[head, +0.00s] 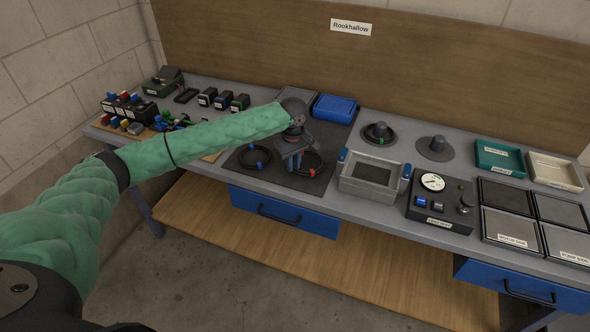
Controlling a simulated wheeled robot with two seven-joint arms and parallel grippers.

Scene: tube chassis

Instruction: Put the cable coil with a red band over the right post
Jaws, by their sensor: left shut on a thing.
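The black cable coil with a red band (321,162) is over the dark mat, its left part hidden behind my left gripper (291,166). The gripper points down and is shut on the coil's left side. I cannot tell whether the coil touches the mat. The right post (437,144) is a dark stub on a round base, with no coil around it. The left post (380,129) has a coil with a green band (380,141) around its foot. My right gripper is not in view.
A coil with a blue band (255,158) lies on the mat (295,184), left of my gripper. A gauge box (440,205) stands in front of the right post. A blue tray (334,108) is behind.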

